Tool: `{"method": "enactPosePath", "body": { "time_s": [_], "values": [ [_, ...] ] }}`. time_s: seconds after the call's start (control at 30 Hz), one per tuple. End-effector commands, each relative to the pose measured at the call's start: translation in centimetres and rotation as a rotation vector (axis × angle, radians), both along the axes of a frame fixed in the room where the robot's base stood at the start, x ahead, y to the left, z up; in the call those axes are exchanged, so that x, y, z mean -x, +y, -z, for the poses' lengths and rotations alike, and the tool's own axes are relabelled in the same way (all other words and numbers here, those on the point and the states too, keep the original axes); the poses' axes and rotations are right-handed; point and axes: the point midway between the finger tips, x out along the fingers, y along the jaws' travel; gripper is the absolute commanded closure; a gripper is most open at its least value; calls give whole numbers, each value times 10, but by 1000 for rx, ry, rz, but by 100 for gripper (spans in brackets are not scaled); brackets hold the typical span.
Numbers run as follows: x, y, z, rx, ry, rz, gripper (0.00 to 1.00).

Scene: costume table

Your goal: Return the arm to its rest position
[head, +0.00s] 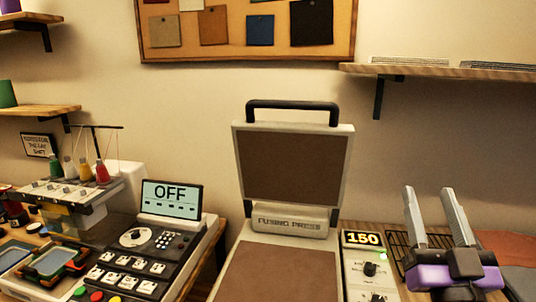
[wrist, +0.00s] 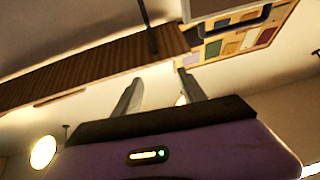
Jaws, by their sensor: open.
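My gripper (head: 437,218) is at the lower right of the head view, purple and black with two grey fingers pointing up. The fingers are spread apart with nothing between them. In the wrist view my gripper (wrist: 160,92) also shows empty, with a wooden shelf (wrist: 80,72) and a pinboard (wrist: 235,35) beyond it. In the head view it is in front of a dark wire rack to the right of the fusing press (head: 293,226). Most of my arm is out of view.
The press lid stands raised. A control box (head: 370,268) reading 150 is beside it. An embroidery machine (head: 75,205) with a screen (head: 170,200) reading OFF stands at left. A wall shelf (head: 450,70) hangs above my gripper, with clear air between.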

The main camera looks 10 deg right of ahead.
Motion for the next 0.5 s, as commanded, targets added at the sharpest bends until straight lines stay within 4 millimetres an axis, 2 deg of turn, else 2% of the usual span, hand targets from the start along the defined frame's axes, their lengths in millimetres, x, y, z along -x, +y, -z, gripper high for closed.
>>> {"method": "enactPosePath", "body": {
  "time_s": [0.03,0.2,0.37,0.5],
  "values": [
    [6,11,17,47,34,-24,51],
    [33,50,67,165,119,-115,51],
    [68,78,115,217,199,-193,51],
    [106,96,153,218,276,-252,51]
  ]
}}
